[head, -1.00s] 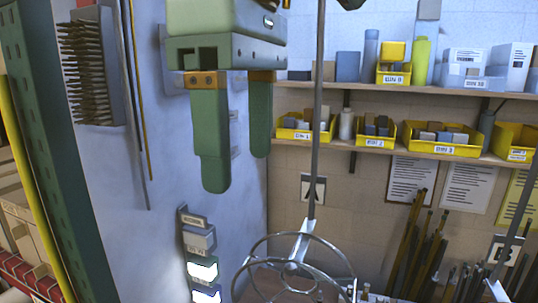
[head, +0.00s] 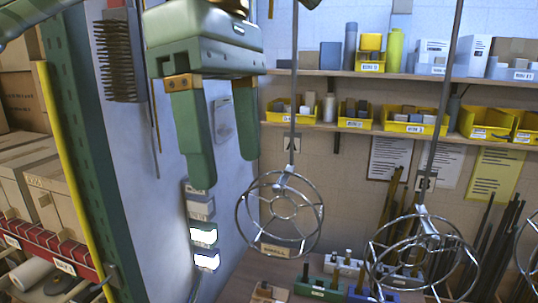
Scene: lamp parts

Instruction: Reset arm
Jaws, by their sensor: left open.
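My left gripper (head: 222,150) is in the upper middle of the head view, pointing down. Its two green fingers are apart with nothing between them. A second wire lamp frame (head: 369,250) hangs from a rod near label B, and part of a third (head: 517,250) shows at the right edge. My right gripper is not in view.
Shelves (head: 345,126) with yellow bins (head: 406,127) line the back wall. A bench below holds a green block (head: 319,289) with pegs. A green post (head: 75,150), a yellow pole and cardboard boxes (head: 65,198) stand at left. Switches with lit panels (head: 204,236) are on the wall panel.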

